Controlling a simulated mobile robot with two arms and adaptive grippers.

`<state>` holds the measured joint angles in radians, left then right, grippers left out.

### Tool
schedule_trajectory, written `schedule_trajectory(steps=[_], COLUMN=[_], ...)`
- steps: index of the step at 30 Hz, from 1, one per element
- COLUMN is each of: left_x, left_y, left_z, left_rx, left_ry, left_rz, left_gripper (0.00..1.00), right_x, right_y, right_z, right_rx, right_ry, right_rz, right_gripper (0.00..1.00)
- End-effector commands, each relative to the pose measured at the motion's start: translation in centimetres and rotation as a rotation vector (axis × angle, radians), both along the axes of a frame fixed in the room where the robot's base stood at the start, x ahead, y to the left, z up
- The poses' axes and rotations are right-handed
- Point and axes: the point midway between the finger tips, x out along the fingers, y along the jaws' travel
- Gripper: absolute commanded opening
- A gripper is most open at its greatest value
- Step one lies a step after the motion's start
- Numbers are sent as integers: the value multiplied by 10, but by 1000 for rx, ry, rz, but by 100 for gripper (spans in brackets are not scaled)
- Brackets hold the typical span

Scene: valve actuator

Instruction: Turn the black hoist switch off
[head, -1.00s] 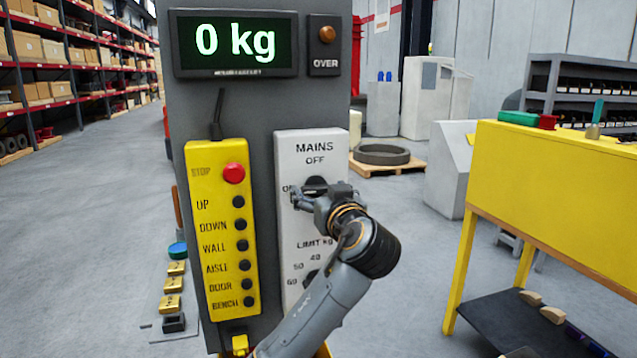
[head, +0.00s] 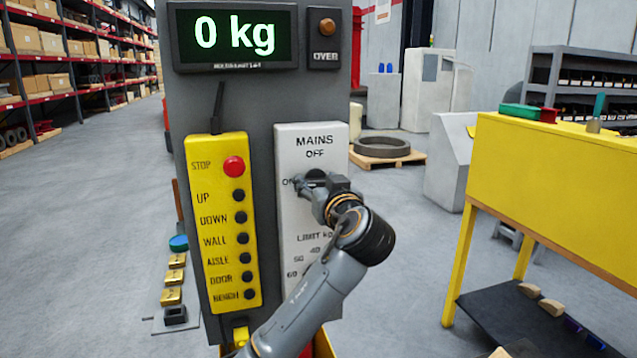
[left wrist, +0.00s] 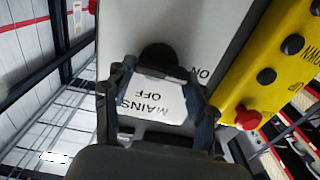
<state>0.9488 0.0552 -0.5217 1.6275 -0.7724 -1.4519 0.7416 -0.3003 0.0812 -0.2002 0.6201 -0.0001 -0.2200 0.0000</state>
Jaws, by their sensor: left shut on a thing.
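The black hoist switch (head: 316,175) is a round knob on the white panel (head: 311,135) marked MAINS, with OFF printed above it and ON to its left. My left gripper (head: 314,186) is at the switch, shut on it, and covers much of it in the head view. In the left wrist view, the dark knob (left wrist: 158,56) shows just beyond my left gripper (left wrist: 162,82), with the MAINS OFF lettering seen between the fingers. The exact angle of the switch handle is hidden. My right gripper is out of view.
A yellow push-button box (head: 222,220) with a red STOP button (head: 234,166) is close to the left of the panel. A display (head: 235,37) reading 0 kg is above. A yellow bench (head: 560,190) stands to the right, with open floor between.

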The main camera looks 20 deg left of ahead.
Motion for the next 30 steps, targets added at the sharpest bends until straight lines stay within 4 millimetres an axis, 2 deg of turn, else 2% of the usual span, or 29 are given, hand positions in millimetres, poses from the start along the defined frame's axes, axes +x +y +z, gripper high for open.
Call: schedule_trajectory(steps=[11,30], left_x=[1,4], left_y=[-1,-5], left_z=[1,3], left_rx=[172,675], left_ry=[119,461], left_rz=[0,0], left_gripper=[25,25], right_x=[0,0], right_y=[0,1], right_z=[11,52], right_rx=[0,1], right_ry=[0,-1], right_rz=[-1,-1], right_gripper=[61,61])
